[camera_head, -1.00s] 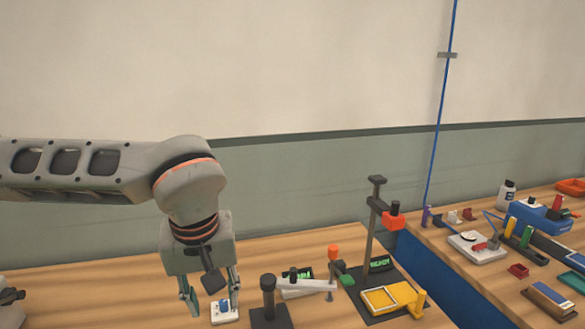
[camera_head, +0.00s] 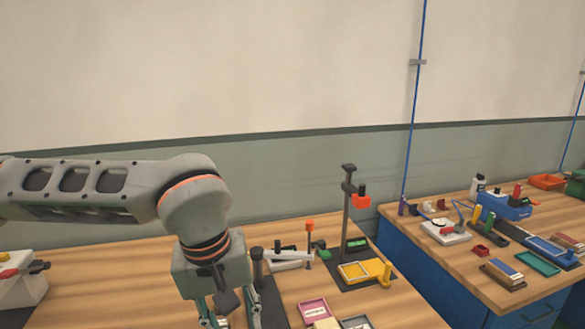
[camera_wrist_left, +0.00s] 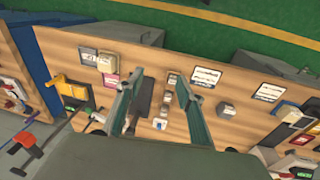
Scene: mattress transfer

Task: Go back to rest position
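My left gripper (camera_head: 230,312) hangs down over the near table (camera_head: 120,285) at the bottom of the head view, its tips close to the lower edge. In the left wrist view the two green-grey fingers (camera_wrist_left: 159,76) are spread apart with nothing held between them. A small white device (camera_wrist_left: 160,123) lies on the table between the fingers in that view. My left arm is stretched out from the left edge with the wrist pointing down. My right gripper is in neither view.
A second table (camera_head: 440,255) with several tools is at the right. A white box (camera_head: 20,288) with a red item sits at the far left.

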